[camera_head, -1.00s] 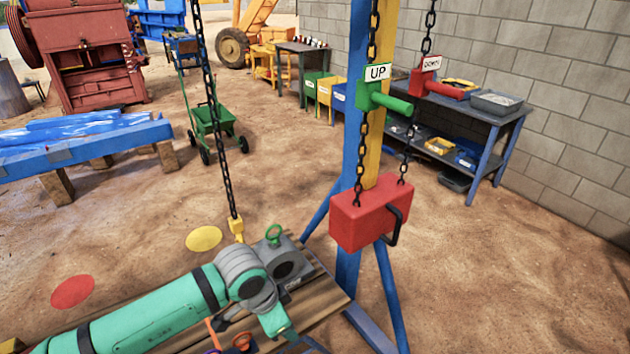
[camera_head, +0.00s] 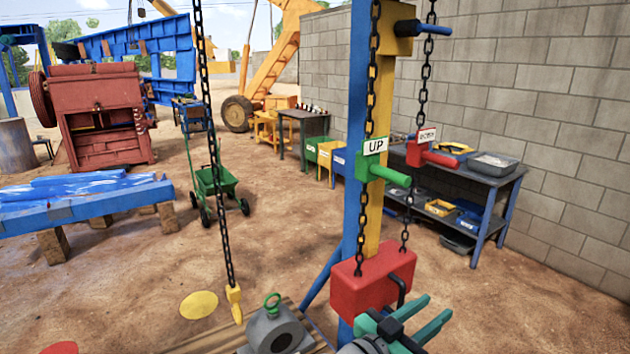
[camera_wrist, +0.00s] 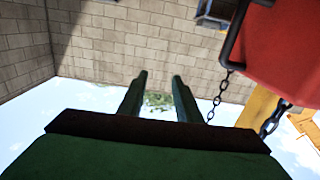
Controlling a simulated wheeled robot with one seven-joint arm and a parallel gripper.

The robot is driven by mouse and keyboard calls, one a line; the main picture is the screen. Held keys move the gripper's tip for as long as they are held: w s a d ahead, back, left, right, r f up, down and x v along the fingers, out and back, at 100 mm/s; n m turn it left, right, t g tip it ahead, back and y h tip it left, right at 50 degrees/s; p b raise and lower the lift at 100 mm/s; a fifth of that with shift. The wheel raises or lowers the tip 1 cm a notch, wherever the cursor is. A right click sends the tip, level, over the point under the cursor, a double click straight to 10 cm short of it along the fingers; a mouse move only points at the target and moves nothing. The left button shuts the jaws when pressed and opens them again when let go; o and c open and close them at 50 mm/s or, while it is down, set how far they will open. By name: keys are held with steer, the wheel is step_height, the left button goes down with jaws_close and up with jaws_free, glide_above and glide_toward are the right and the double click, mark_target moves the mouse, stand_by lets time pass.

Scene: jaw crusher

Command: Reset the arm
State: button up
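My gripper (camera_head: 436,308) is at the bottom right of the head view, with its two green fingers apart and nothing between them. It is just below and to the right of the red hoist block (camera_head: 372,284), in front of it from this camera. The block hangs on chains and has a black handle, whose lower part is close to my gripper. In the wrist view my gripper's fingers (camera_wrist: 160,78) point at the block wall with an empty gap. The red block (camera_wrist: 285,50) with its handle is at the upper right there, apart from the fingers.
A yellow hook (camera_head: 235,303) hangs beside a grey housing (camera_head: 275,333) on a pallet. A workbench (camera_head: 490,185) stands by the wall. Open sand lies left of centre.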

steer(key=s+a+f+n+t+y, duration=0.4)
steer(key=s+a+f+n+y, duration=0.35)
steer(key=f, duration=0.25)
steer(key=s+a+f+n+t+y, duration=0.4)
steer(key=s+a+f+n+y, duration=0.25)
steer(key=f+n, duration=0.3)
steer(key=s+a+f+m+g, duration=0.1)
steer(key=s+a+f+m, duration=0.2)
steer(key=s, duration=0.8)
steer(key=s+a+f+m+g, duration=0.1)
steer(key=s+a+f+m, duration=0.2)
steer(key=s, duration=0.9)
step_height(320, 180, down, 2)
steer(key=shift+s+a+f+g+y, duration=0.15)
steer(key=shift+a+g+y, duration=0.2)
steer(key=shift+a, duration=0.85)
